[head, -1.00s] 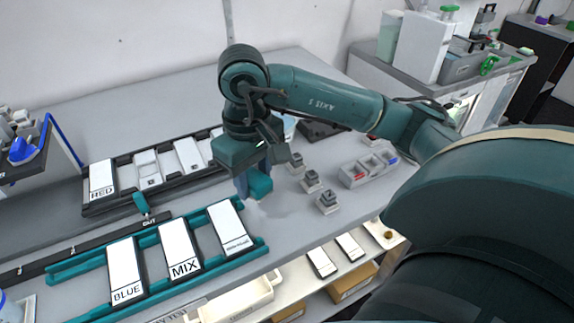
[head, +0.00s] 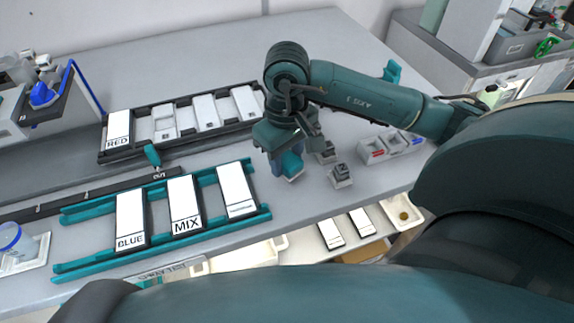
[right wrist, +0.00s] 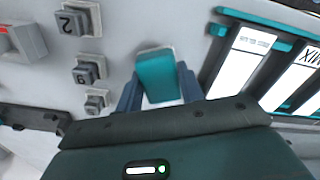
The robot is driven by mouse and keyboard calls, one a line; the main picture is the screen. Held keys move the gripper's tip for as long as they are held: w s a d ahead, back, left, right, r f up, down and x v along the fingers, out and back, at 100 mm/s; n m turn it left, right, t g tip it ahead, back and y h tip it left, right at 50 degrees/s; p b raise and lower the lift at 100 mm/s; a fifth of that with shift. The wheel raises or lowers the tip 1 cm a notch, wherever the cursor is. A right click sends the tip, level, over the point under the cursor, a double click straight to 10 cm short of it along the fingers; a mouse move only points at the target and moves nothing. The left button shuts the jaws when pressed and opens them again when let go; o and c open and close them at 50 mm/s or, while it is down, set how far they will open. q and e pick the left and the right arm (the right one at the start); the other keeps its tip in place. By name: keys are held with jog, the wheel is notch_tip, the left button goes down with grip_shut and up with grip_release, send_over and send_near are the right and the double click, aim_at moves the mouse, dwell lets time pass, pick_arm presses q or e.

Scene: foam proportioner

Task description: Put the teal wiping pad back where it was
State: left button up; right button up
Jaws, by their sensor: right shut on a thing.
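The teal wiping pad (head: 292,165) is held in my right gripper (head: 284,160), just right of the teal rack that carries the BLUE and MIX cards. In the right wrist view the pad (right wrist: 157,76) sits between the two blue-grey fingers of the right gripper (right wrist: 158,92), with a pale edge along its far side. The pad is low over the grey bench (head: 320,235); I cannot tell whether it touches. My left gripper is not in view.
Small grey numbered blocks (head: 341,176) stand right of the gripper. The teal rack (head: 260,215) lies to the left, a black rack (head: 185,143) with a RED card behind it. A grey bin set (head: 390,147) is further right. The back of the bench is clear.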

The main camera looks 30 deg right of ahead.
aim_at(287, 170)
notch_tip(287, 170, down, 3)
jog(key=shift+f, duration=0.1)
jog(key=shift+f, duration=0.1)
jog(key=shift+f, duration=0.15)
jog(key=o, duration=1)
jog(key=shift+c, duration=0.2)
